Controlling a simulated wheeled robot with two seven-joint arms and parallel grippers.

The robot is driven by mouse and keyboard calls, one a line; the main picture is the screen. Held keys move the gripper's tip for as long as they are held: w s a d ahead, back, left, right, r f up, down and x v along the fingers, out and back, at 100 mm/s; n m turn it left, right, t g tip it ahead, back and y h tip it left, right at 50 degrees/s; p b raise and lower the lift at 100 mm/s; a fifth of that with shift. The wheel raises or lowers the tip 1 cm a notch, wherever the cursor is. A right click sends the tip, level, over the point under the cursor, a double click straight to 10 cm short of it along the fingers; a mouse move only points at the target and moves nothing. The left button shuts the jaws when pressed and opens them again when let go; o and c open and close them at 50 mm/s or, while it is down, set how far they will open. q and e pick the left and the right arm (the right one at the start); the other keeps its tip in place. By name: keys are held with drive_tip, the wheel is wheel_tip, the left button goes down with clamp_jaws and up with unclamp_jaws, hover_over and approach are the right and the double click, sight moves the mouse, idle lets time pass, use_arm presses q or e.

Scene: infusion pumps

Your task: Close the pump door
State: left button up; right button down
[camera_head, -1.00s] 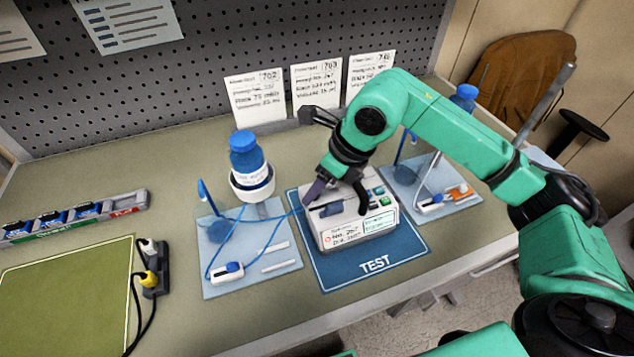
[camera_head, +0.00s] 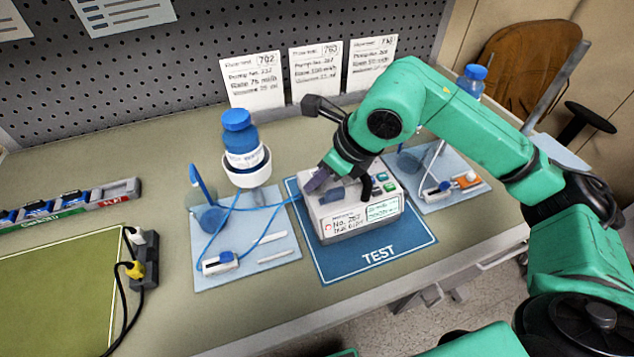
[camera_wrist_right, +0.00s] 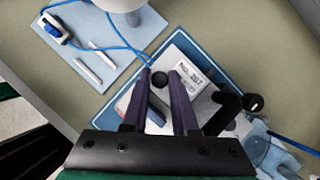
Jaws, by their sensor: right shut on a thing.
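The pump (camera_head: 362,222) is a pale box with green buttons and a label, standing on the blue TEST mat (camera_head: 375,256). My right gripper (camera_head: 320,184) reaches over the pump's left top side. In the right wrist view, its two dark fingers (camera_wrist_right: 161,82) straddle a small dark knob and a pale part at the pump's top, which I take to be the door. The gripper is shut on it. The fingers hide much of the door, and I cannot tell how far open it stands. My left gripper is not in view.
A blue-capped bottle (camera_head: 240,135) stands in a holder left of the pump, with blue tubing running toward the pump from a light blue mat (camera_head: 255,262). Another light mat with a clamp (camera_head: 437,192) lies to the right. White cards (camera_head: 318,72) stand behind.

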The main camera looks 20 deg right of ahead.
drive_tip(key=c, duration=0.7)
unclamp_jaws()
drive_tip(key=v, duration=1.4)
drive_tip(key=shift+s+d+r+b, duration=0.15)
drive_tip(key=shift+r+b, duration=0.15)
drive_tip(key=shift+b, duration=0.05)
